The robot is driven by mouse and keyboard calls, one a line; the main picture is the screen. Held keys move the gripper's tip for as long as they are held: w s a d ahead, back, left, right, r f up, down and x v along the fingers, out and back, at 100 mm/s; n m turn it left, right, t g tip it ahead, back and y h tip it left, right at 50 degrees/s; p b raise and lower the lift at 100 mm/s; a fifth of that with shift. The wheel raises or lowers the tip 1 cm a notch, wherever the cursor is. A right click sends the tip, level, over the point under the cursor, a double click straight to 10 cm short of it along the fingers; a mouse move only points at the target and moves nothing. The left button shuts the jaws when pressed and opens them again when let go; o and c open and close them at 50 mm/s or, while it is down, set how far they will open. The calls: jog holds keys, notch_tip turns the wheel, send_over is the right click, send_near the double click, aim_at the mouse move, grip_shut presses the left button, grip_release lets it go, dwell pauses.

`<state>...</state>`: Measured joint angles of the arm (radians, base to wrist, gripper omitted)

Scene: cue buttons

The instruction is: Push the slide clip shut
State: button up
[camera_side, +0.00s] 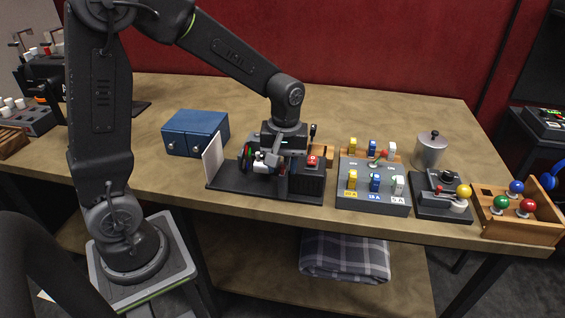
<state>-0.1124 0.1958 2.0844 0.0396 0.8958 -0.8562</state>
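My gripper (272,168) points down over a black base plate (240,184) near the table's front edge. The plate carries an upright white panel (213,160) at its left end and a dark block (308,182) with a red button (312,161) at its right end. Between them, small white and coloured parts (261,161) show at the fingers. I cannot make out the slide clip there, as my gripper covers much of this spot. The fingers are too small and dark to tell whether they are open, shut or touching anything.
A blue box (196,132) stands behind left. To the right are a grey fuse panel (372,200) with coloured fuses, a metal canister (430,151), a black lever unit (440,205) and a wooden tray (520,229) with coloured knobs. The table's back is mostly clear.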

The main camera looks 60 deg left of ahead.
aim_at(286, 171)
grip_shut()
dwell(0.3)
jog(key=shift+w+a, duration=0.5)
jog(key=shift+o, duration=0.2)
grip_release()
notch_tip(286, 171, up, 14)
jog(key=shift+w+d, duration=0.2)
jog(key=shift+w, duration=0.05)
